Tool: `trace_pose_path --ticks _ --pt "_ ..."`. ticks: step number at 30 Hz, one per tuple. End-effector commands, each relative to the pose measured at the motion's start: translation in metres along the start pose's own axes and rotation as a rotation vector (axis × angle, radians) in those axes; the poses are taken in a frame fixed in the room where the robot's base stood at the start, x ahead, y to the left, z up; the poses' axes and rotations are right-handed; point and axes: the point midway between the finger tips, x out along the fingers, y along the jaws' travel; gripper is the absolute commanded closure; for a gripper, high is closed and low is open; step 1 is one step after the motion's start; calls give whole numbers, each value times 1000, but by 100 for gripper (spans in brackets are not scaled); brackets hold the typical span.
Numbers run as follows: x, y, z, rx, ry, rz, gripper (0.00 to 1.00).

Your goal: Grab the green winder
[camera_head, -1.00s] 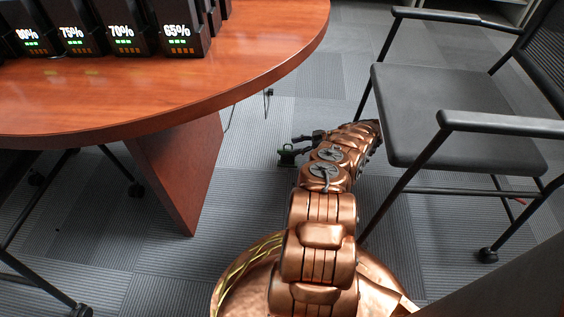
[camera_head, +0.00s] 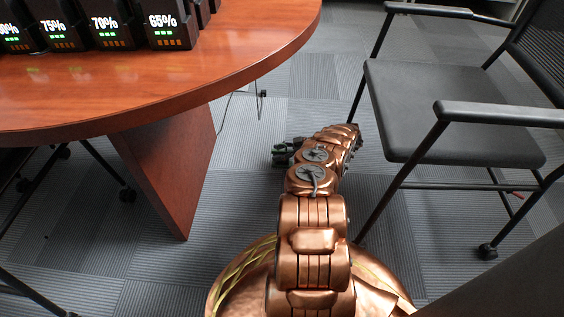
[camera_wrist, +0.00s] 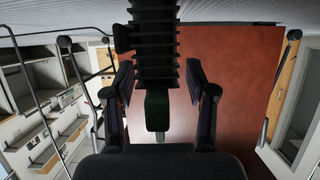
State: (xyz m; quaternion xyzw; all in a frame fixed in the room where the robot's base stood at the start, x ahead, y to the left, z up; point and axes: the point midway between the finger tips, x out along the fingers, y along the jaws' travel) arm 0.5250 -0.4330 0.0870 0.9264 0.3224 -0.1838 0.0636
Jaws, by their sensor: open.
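The green winder (camera_wrist: 157,110) shows in the wrist view as a dark ribbed body with a green part below it, between the two fingers of my gripper (camera_wrist: 159,72). Gaps show between both fingers and the winder, so my gripper is open around it and not closed on it. In the head view the winder (camera_head: 282,160) is a small dark green shape low near the carpet. My gripper (camera_head: 288,151) is at the same place there, and the two overlap. My arm hides part of this area.
A wooden table (camera_head: 150,95) with a panel leg (camera_head: 170,165) stands to the left. Several black radios (camera_head: 165,22) with charge readouts stand on it. A black chair (camera_head: 440,105) is close on the right.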

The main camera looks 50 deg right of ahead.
Motion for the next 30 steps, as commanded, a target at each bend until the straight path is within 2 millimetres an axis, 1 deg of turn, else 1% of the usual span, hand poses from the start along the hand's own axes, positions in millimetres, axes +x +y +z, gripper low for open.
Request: trace_pose_path --ticks 1,3,9,25,30 --pt "4 0 1 0 1 0 44" --pt "6 0 0 -1 0 0 44" --pt "5 0 0 0 -1 1 45" --pt "5 0 0 0 -1 1 100" --pt "5 0 0 0 -1 1 100"
